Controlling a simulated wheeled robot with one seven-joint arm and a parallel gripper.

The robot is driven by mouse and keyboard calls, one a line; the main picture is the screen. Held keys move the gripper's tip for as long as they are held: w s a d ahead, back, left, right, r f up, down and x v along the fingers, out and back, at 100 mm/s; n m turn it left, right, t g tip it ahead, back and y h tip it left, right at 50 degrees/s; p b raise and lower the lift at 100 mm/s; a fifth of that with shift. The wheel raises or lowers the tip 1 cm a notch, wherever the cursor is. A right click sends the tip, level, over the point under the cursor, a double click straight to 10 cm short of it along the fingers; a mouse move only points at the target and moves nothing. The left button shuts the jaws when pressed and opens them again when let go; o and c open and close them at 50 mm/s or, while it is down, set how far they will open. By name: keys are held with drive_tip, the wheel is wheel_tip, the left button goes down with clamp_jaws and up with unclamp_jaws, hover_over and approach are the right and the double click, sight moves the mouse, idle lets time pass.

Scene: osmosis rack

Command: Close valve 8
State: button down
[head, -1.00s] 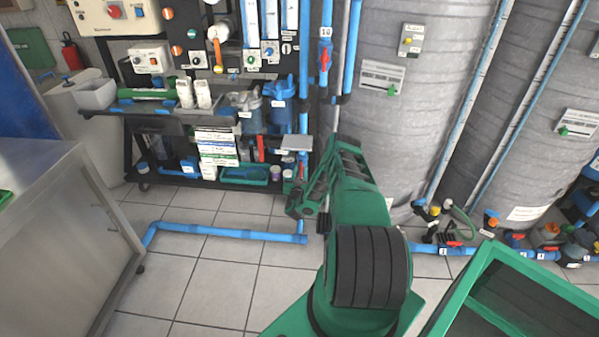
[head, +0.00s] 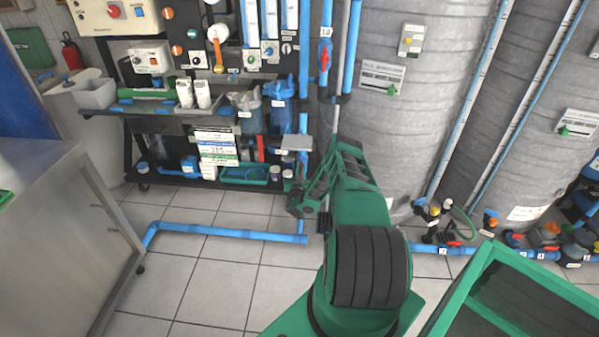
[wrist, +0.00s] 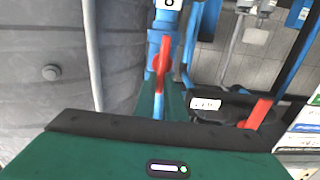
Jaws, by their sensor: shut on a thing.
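A valve with a red lever handle (wrist: 163,58) sits on a blue pipe in the wrist view, beside a white tag (wrist: 168,4) that reads 8. The lever lies roughly along the pipe. My gripper (wrist: 160,102) is shut on the red lever; its green fingers are mostly hidden behind the hand's dark edge. In the head view my arm is folded low in front of the blue vertical pipe (head: 303,75), and my fingertips and the held lever cannot be made out there.
A second red lever (wrist: 257,113) is close on the right in the wrist view. A grey tank (head: 400,130) and a thin grey pole (wrist: 92,55) stand beside the pipe. The black rack (head: 130,150) is to the left. A blue floor pipe (head: 225,232) crosses otherwise clear tiles.

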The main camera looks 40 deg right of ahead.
drive_tip(key=f+m, duration=0.1)
drive_tip(key=m, duration=0.4)
drive_tip(key=s+d+m, duration=0.1)
drive_tip(key=m, duration=0.5)
drive_tip(key=s+d+f+m, duration=0.1)
drive_tip(key=m, duration=0.5)
drive_tip(key=shift+s+f, duration=0.2)
drive_tip(key=shift+f, duration=0.15)
drive_tip(key=shift+m, duration=0.3)
drive_tip(key=c, duration=1.9)
unclamp_jaws()
drive_tip(key=shift+f, duration=0.1)
drive_tip(key=shift+c, duration=0.2)
drive_tip(key=shift+o, duration=0.6)
drive_tip(key=shift+w+a, duration=0.15)
